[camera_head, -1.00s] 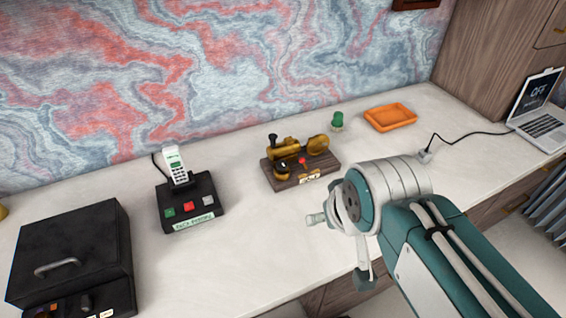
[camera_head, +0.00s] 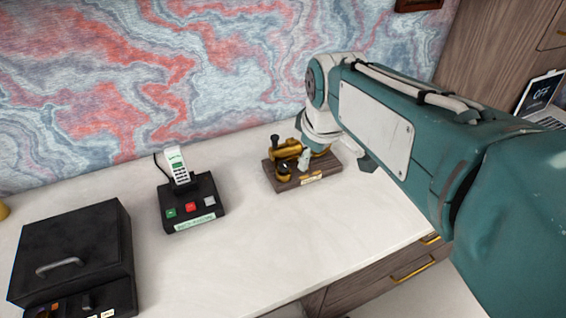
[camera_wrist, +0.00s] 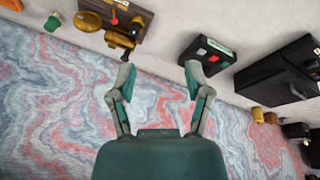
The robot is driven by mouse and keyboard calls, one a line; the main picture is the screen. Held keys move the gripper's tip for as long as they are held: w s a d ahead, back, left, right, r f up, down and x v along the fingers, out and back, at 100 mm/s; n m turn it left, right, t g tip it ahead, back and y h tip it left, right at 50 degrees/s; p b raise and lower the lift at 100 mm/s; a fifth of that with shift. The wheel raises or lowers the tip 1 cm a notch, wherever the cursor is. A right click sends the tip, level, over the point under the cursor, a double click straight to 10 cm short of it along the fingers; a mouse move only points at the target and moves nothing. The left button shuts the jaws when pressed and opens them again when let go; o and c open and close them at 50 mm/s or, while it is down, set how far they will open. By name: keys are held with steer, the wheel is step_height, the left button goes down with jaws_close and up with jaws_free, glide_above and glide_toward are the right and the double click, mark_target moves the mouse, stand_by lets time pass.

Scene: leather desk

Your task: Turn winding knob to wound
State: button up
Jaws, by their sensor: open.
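The brass device on a wooden base (camera_head: 300,180) sits on the white desktop near the wall. It also shows in the wrist view at the upper left, with its brass parts (camera_wrist: 118,38) and a red piece. I cannot make out which part is the winding knob. My gripper (camera_wrist: 158,78) is open and empty, its two fingers spread apart. In the wrist view its left fingertip lies close to the device's brass end; contact cannot be told. In the head view my arm's end is over the device and hides its right part.
A black phone dock with coloured buttons (camera_head: 191,203) stands left of the device. A black box with a handle (camera_head: 72,255) is at the far left. A green knob-like object (camera_wrist: 53,22) is beside the device. The front middle of the desktop is clear. A laptop (camera_head: 540,98) is at right.

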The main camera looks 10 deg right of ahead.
steer(key=w+f+n+g, duration=0.1)
steer(key=w+f+n, duration=0.25)
steer(key=w, duration=0.35)
steer(key=w+f+n+g, duration=0.1)
steer(key=w+f+n, duration=0.1)
steer(key=w+n, duration=0.4)
steer(key=n+g, duration=0.2)
steer(key=n, duration=0.4)
glide_above(284, 164)
step_height(284, 164, down, 11)
step_height(284, 164, down, 11)
steer(key=shift+w+r, duration=0.1)
steer(key=shift+r, duration=0.1)
steer(key=c, duration=0.9)
